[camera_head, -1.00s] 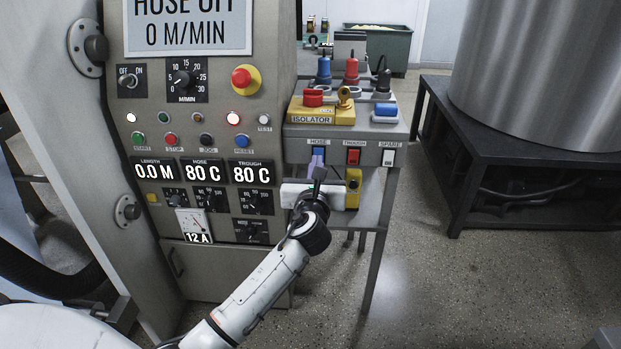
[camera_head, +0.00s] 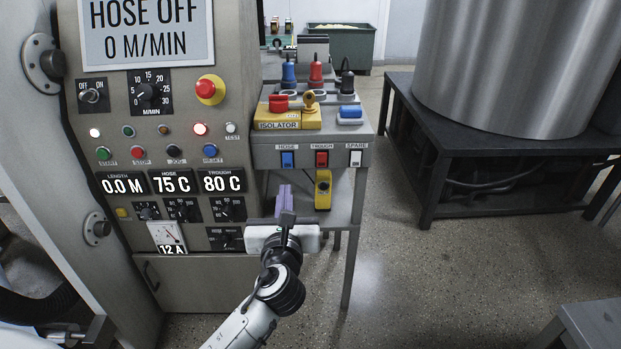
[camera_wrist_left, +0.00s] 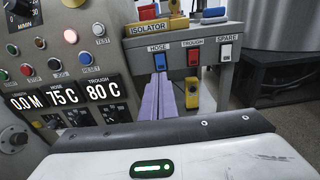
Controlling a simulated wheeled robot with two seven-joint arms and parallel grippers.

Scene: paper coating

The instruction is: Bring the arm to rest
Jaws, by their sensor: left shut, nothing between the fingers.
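My left arm (camera_head: 247,322) reaches up from the bottom of the head view. Its gripper (camera_head: 284,189) has purple fingers pointing forward, shut and empty. The fingertips are below the blue HOSE switch (camera_head: 288,158), apart from it in the picture. In the left wrist view the closed fingers (camera_wrist_left: 161,82) also end just under the HOSE switch (camera_wrist_left: 160,61). My right gripper is out of view.
The control cabinet (camera_head: 200,262) stands left of the gripper, with knobs and buttons. The switch stand (camera_head: 312,134) has TROUGH (camera_head: 322,158) and SPARE (camera_head: 355,158) switches. A black frame (camera_head: 470,150) carries a steel drum (camera_head: 505,60) at right. Floor between is clear.

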